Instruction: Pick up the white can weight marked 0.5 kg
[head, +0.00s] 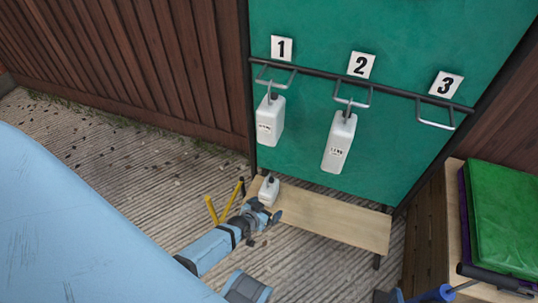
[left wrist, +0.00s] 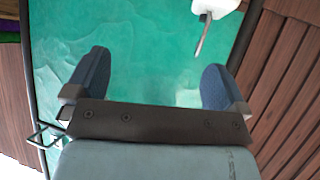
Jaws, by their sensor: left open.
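A small white can (head: 269,190) with a dark top stands on the left end of a low wooden shelf (head: 340,222). My left gripper (head: 265,210) is at the shelf's left front, close in front of this can, and overlaps its lower part. Whether they touch is unclear. In the left wrist view the left gripper (left wrist: 152,78) is open, with only green board between its fingers. A white can with a grey hook (left wrist: 214,5) is cut off at that view's top; which can it is, I cannot tell.
Larger white cans hang under sign 1 (head: 270,120) and sign 2 (head: 339,142); their labels are too small to read surely. Hook 3 (head: 436,124) is empty. Yellow bars (head: 211,209) stand beside my left arm. A green folded item (head: 502,215) lies at right.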

